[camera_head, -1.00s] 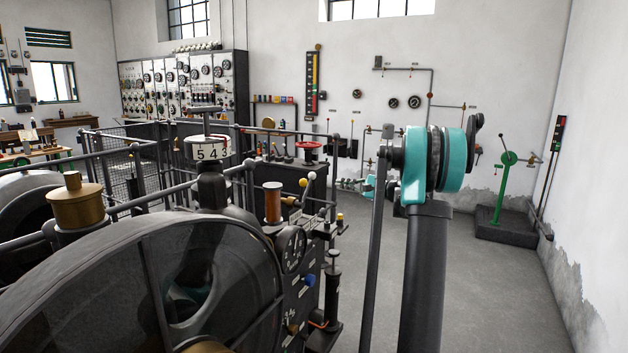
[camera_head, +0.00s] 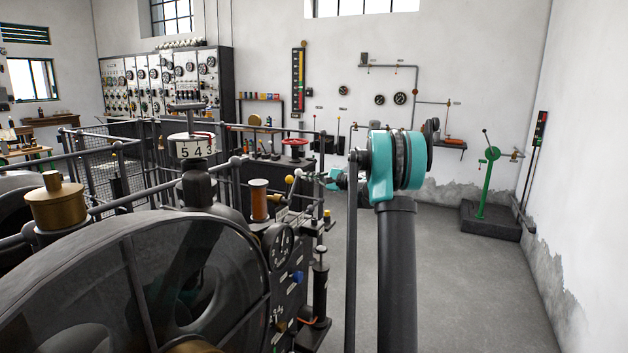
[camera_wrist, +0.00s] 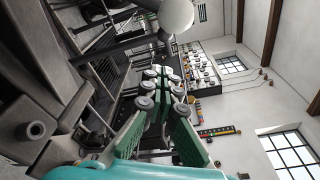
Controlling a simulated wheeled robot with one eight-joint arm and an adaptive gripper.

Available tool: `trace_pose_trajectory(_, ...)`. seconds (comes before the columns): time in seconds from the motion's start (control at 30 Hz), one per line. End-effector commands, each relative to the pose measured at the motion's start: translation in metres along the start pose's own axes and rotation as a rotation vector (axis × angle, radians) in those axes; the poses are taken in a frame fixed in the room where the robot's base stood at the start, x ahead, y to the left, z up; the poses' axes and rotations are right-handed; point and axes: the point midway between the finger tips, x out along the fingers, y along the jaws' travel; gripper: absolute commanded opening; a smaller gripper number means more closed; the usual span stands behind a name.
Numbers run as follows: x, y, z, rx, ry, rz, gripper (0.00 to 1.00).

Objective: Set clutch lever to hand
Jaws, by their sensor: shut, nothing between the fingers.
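Two ball-topped levers rise from the near machine's control panel in the head view: one with a yellow knob (camera_head: 289,179), one with a pale knob (camera_head: 298,173). I cannot read which is labelled clutch, nor the "hand" mark. My gripper (camera_head: 326,178) is small in the head view, just right of the pale knob and partly hidden behind my arm. In the wrist view my gripper (camera_wrist: 160,78) is shut and empty. A large pale ball (camera_wrist: 177,14) stands close to the camera at the top, beside the fingers; contact does not show.
The dark machine with its wheel guard (camera_head: 130,270) and dial gauge (camera_head: 279,246) fills the left front. Railings (camera_head: 105,190) and a bench with a red handwheel (camera_head: 295,142) stand behind. Clear floor (camera_head: 450,290) lies right, before a green lever stand (camera_head: 487,180).

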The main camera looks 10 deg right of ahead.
Motion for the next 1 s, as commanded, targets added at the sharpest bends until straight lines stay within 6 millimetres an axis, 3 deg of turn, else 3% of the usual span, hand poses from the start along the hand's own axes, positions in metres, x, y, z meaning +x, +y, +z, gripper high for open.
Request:
trace_pose_trajectory(0.3, -0.009, 0.0, 0.033, 0.0, 0.0, 0.0, 0.0)
trace_pose_trajectory(1.0, -0.012, -0.003, 0.047, -0.035, 0.0, -0.006, 0.0)
